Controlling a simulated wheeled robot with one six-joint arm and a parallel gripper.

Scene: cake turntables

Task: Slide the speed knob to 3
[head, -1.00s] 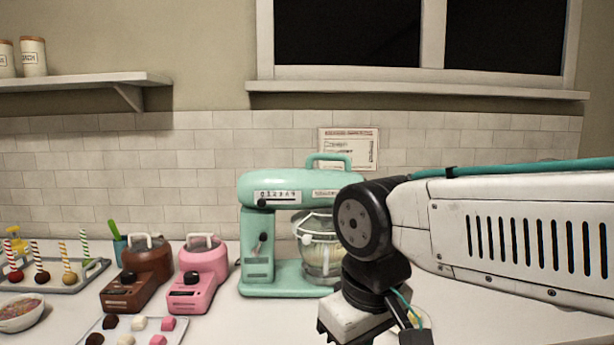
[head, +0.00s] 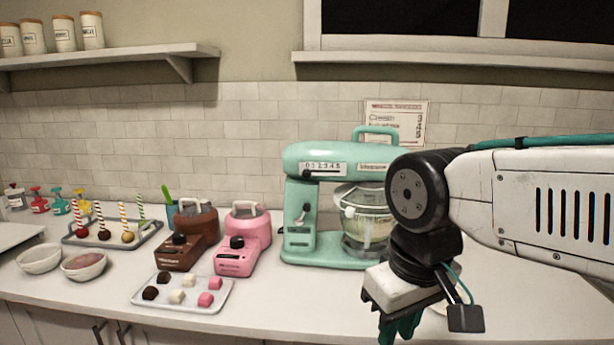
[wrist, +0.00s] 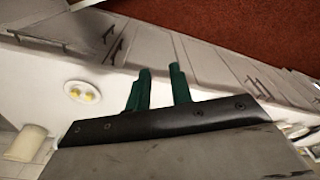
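The mint-green stand mixer (head: 300,235) stands on the counter against the tiled wall. Its head carries a white speed scale (head: 325,167) with numbers starting from 0 at the left. The small dark speed knob (head: 307,174) sits under the scale near its left end, by the 0. A second dark lever (head: 303,214) is on the mixer's column. My gripper (head: 400,328) hangs low, right of and in front of the mixer, far from the knob. In the wrist view its two green fingers (wrist: 160,73) stand apart with nothing between them. My arm hides the mixer's right end.
A brown machine (head: 196,240), a pink machine (head: 243,240) and a sweets tray (head: 140,300) stand left of the mixer. A printed card (head: 396,120) is on the wall behind it. The wrist view shows a white plate (wrist: 82,92) with yellow pieces and the red floor (wrist: 240,30).

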